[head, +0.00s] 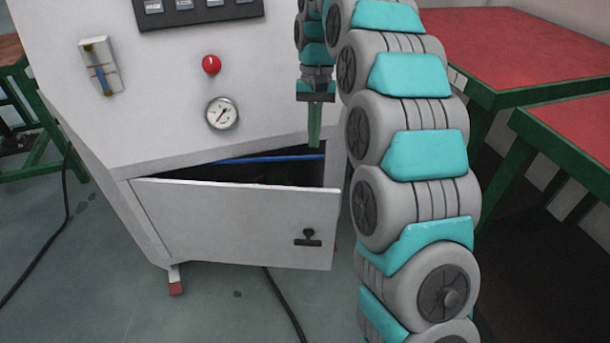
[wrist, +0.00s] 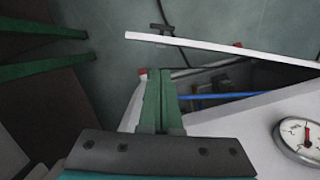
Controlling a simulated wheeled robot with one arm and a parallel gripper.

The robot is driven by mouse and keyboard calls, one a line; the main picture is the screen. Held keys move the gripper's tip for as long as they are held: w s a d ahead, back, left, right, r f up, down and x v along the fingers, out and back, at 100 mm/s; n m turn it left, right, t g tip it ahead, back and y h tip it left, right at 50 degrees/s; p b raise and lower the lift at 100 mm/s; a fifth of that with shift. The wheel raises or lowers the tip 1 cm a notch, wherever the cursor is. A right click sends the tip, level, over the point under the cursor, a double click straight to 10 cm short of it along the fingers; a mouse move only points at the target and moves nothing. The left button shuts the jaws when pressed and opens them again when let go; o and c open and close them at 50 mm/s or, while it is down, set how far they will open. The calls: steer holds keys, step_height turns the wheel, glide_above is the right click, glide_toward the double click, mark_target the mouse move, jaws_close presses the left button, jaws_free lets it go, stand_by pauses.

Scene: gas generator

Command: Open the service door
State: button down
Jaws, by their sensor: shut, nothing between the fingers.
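The service door (head: 235,222) is a white panel low on the generator cabinet (head: 160,110). It stands partly open, its top edge tilted out from the cabinet, with a dark gap above it. A black handle (head: 308,238) sits near its right end. In the wrist view the door (wrist: 225,47) shows edge-on, with the handle (wrist: 161,28) at its left end. My gripper (head: 314,145) points down at the right end of the opening, above the door's level. Its green fingers (wrist: 157,90) are shut and empty, apart from the door and handle.
A blue hose (head: 265,158) runs inside the opening. A gauge (head: 222,113) and a red button (head: 211,64) are on the cabinet front. Red-topped tables (head: 520,48) with green frames stand at right. Black cables (head: 285,305) lie on the floor, which is otherwise clear in front of the door.

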steer(key=w+a+f, duration=0.1)
steer(key=w, duration=0.3)
steer(key=s+a+f+p, duration=0.1)
steer(key=s+f, duration=0.5)
steer(key=f, duration=0.4)
steer(key=shift+s, duration=0.2)
steer(key=shift+s+a+m, duration=0.1)
steer(key=shift+a+m, duration=0.05)
steer(key=shift+m, duration=0.15)
